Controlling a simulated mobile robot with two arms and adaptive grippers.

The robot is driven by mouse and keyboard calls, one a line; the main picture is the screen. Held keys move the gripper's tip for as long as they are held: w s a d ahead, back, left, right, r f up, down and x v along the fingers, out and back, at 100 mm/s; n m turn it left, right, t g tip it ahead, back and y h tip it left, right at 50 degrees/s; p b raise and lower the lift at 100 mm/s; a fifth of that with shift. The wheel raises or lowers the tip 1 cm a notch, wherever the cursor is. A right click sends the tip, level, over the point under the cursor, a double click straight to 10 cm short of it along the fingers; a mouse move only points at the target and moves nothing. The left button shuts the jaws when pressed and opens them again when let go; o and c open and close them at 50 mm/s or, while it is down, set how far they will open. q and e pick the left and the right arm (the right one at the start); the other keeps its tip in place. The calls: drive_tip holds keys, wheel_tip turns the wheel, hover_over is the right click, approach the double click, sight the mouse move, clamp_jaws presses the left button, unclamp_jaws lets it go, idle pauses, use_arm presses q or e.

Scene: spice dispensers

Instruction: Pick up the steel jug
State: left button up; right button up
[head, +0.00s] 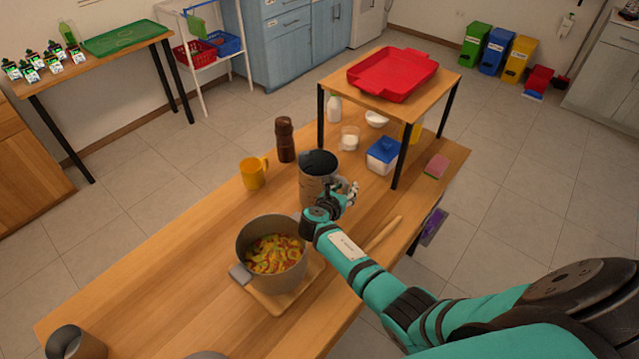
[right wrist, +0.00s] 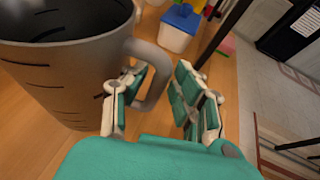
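The steel jug (head: 314,190) stands upright on the wooden table, grey with measuring lines and a dark inside. In the right wrist view the jug (right wrist: 70,75) fills the upper left, with its handle (right wrist: 158,75) on its right side. My right gripper (head: 343,197) is beside the jug at the handle. In the right wrist view the right gripper (right wrist: 160,105) is open. One finger shows at the handle's loop and the others are to the right, outside the handle, with a gap between. My left gripper is not in view.
A pot of food (head: 272,256) on a wooden board stands in front of the jug. A brown grinder (head: 285,140) and yellow mug (head: 252,173) stand behind left. A blue-lidded box (head: 383,156) and a raised shelf with a red tray (head: 392,75) are to the right.

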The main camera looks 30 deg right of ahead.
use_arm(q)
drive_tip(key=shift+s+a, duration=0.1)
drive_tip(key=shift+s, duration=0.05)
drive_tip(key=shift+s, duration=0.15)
use_arm(e)
clamp_jaws()
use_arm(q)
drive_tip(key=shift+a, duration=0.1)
use_arm(e)
drive_tip(key=shift+w+r, duration=0.1)
drive_tip(key=shift+r, duration=0.05)
drive_tip(key=shift+r, duration=0.15)
